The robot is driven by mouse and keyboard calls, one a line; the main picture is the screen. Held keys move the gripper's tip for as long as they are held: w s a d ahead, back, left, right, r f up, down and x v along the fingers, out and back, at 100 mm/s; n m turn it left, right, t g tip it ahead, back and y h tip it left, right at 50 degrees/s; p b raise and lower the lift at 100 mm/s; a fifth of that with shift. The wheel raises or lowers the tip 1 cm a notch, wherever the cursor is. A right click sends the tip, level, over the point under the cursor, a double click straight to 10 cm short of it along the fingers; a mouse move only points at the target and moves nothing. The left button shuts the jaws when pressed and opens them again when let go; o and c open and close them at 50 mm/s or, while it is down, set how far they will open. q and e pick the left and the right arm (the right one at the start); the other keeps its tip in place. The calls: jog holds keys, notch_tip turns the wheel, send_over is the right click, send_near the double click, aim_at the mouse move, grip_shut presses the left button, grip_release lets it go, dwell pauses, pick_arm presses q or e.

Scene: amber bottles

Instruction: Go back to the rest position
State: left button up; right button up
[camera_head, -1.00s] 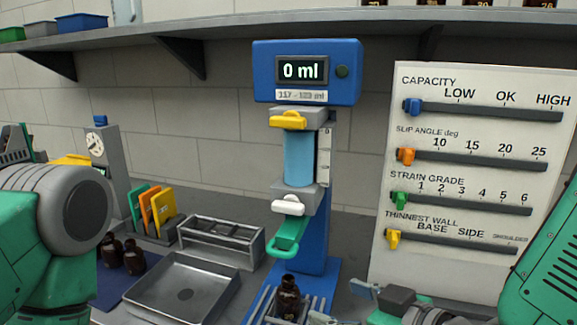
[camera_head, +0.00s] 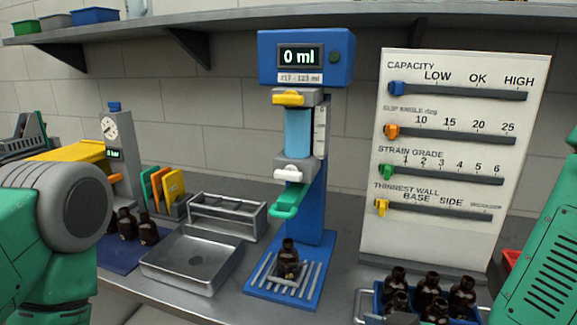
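My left arm (camera_head: 50,235) fills the lower left edge, and its gripper is out of view. My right arm (camera_head: 545,245) comes in at the right edge. A grey piece at the bottom edge, in front of the blue crate, may be part of my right gripper; its fingers cannot be made out. An amber bottle (camera_head: 288,262) stands upright on the slatted base (camera_head: 255,287) of the blue dispenser (camera_head: 305,52), under its green spout, with no gripper around it. The display reads 0 ml.
A blue crate (camera_head: 379,296) holds several amber bottles at the lower right. A gauge board (camera_head: 450,235) with coloured sliders stands behind it. A metal tray (camera_head: 190,262), a wire rack (camera_head: 228,217) and several dark bottles (camera_head: 147,232) are at left. A shelf (camera_head: 230,25) crosses the top.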

jog(key=s+d+f+m+g+h+b, duration=0.2)
jog(key=s+d+f, duration=0.4)
jog(key=f, duration=0.5)
jog(key=s+d+f+m+g+h+b, duration=0.2)
jog(key=s+d+f+g+b, duration=0.1)
jog(key=s+d+f, duration=0.3)
jog(key=s+d+f+m+g+h+b, duration=0.2)
jog(key=s+d+f, duration=0.4)
jog(key=f, duration=0.9)
jog(key=s+g+h+b, duration=0.1)
jog(key=s, duration=0.2)
jog(key=shift+f+g, duration=0.3)
jog(key=shift+w+a, duration=0.1)
jog(key=shift+w, duration=0.1)
